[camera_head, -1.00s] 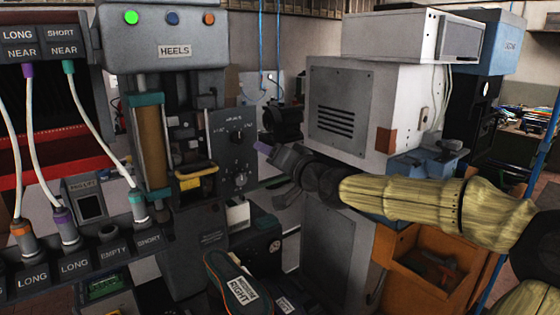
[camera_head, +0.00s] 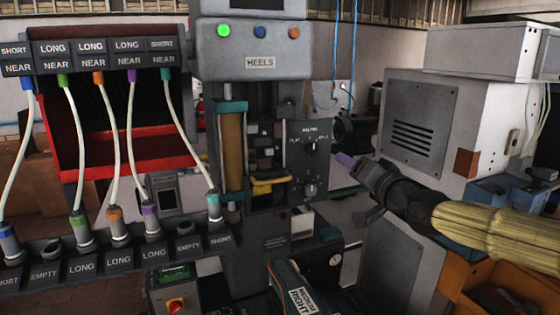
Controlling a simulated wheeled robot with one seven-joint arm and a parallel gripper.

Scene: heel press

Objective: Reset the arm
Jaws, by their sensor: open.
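My arm (camera_head: 470,222), in a yellowish sleeve, reaches in from the right edge. My gripper (camera_head: 362,178) is at its end, open and empty, pointing left towards the heel press. It is in free air between the press and the grey cabinet. The heel press (camera_head: 258,50) carries a HEELS label and a lit green button. A dial panel (camera_head: 309,155) is on its right side, left of my gripper and apart from it.
A rack (camera_head: 100,262) with LONG, SHORT and EMPTY sockets holds several cables at left. A shoe-shaped item (camera_head: 295,290) labelled MEDIUM RIGHT is at the bottom. A grey cabinet (camera_head: 412,125) stands behind my arm. An orange bin (camera_head: 490,290) is at lower right.

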